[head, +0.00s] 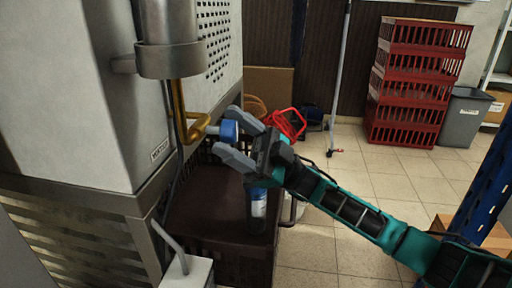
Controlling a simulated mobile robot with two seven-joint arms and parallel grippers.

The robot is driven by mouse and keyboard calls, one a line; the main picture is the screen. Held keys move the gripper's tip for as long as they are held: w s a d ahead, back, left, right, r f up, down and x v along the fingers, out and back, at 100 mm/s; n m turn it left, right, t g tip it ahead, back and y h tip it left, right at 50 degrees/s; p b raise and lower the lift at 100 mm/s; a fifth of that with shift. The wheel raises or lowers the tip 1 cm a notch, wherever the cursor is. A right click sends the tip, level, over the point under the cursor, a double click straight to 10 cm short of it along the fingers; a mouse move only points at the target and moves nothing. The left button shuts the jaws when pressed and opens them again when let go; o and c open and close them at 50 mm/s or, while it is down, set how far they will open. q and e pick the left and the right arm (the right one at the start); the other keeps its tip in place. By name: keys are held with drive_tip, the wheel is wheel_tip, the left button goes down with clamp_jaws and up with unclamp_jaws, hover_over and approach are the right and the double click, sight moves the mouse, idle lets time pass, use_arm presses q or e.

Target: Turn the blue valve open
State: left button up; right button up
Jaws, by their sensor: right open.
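The blue valve (229,130) is a small blue handle at the end of a brass pipe (183,112), which comes down below a metal cylinder on the wall of a grey cabinet. My right gripper (226,132) reaches in from the right. Its two grey fingers are open, one above and one below the blue valve, with the valve between them in the picture. I cannot tell whether either finger touches it. My left gripper is not in view.
A jar with a blue and white label (258,207) stands on a dark brown crate (200,215) below the gripper. The metal cylinder (168,40) hangs above the pipe. Red stacked crates (412,85) and a grey bin (463,118) stand at the back right. The tiled floor between is mostly clear.

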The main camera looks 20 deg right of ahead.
drive_tip(key=v, duration=1.2)
use_arm(q)
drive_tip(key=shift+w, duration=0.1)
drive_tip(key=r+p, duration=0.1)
drive_tip(key=p, duration=0.1)
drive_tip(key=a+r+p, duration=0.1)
drive_tip(key=p, duration=0.1)
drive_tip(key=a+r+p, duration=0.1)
drive_tip(key=p, duration=0.1)
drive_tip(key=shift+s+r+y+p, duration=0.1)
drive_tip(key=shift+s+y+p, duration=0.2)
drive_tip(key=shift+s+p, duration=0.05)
use_arm(e)
drive_tip(key=s+d+r, duration=0.5)
drive_tip(key=d+r, duration=0.2)
drive_tip(key=d, duration=0.1)
